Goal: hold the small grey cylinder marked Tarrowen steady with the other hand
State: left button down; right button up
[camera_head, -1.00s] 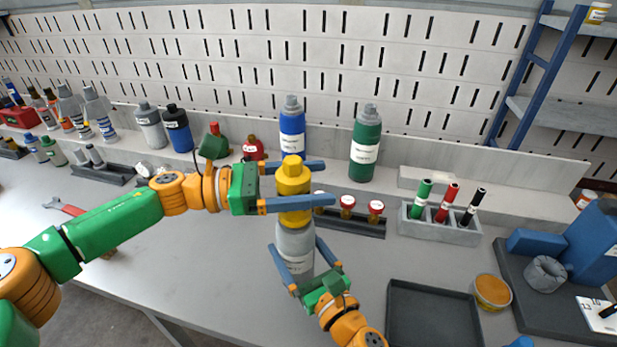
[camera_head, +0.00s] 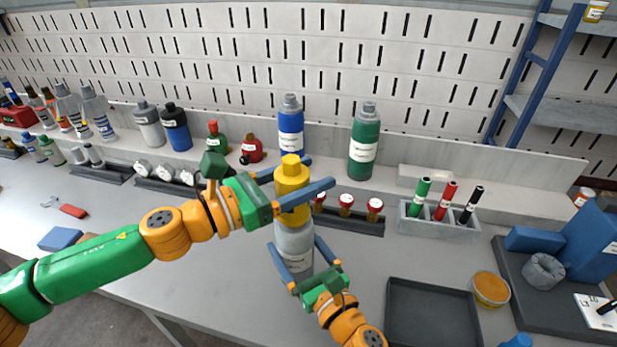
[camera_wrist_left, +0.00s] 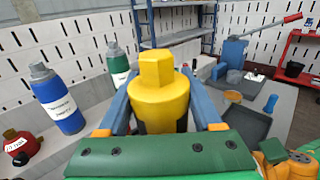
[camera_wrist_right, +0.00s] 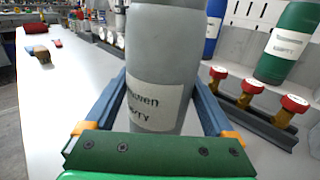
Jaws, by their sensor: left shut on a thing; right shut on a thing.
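The small grey cylinder (camera_head: 293,251) stands upright near the middle of the bench, and its white label, partly readable in the right wrist view (camera_wrist_right: 155,85), faces my right gripper. My right gripper (camera_head: 295,262) is shut on its grey body from the front, one finger on each side. A yellow valve-like top with a hexagonal head (camera_head: 291,180) sits on the cylinder. My left gripper (camera_head: 291,192) is shut on this yellow top, which also shows between its fingers in the left wrist view (camera_wrist_left: 160,95).
Blue (camera_head: 291,130) and green (camera_head: 364,143) cylinders stand on the ledge behind. A rack of red-capped valves (camera_head: 346,207) lies just behind the grey cylinder. A marker holder (camera_head: 440,228) and an empty dark tray (camera_head: 432,315) are to the right.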

pick_arm(q)
jog(key=shift+w+n+t+y, duration=0.1)
jog(key=shift+n+t+y, duration=0.2)
jog(key=shift+n+t, duration=0.15)
jog(key=n+t+y, duration=0.4)
jog(key=t, duration=0.1)
jog(key=shift+w+a+y, duration=0.2)
jog(key=shift+y, duration=0.1)
jog(key=shift+w+a+n+t+y, duration=0.15)
jog(key=shift+n+t+y, duration=0.2)
jog(key=shift+n+y, duration=0.25)
jog(key=shift+w+a+n+t+y, duration=0.15)
jog(key=shift+n+t+y, duration=0.2)
jog(key=shift+y, duration=0.35)
jog(key=n+t+y, duration=0.1)
jog(key=n+y, duration=0.1)
jog(key=y, duration=0.1)
jog(key=shift+s+a+n, duration=0.1)
jog(key=shift+n, duration=0.2)
jog(key=n+y, duration=0.1)
jog(key=y, duration=0.2)
jog(key=a+n+y, duration=0.1)
jog(key=n+y, duration=0.1)
jog(key=y, duration=0.1)
jog(key=shift+w+t, duration=0.2)
jog(key=shift+t, duration=0.15)
jog(key=shift+n, duration=0.3)
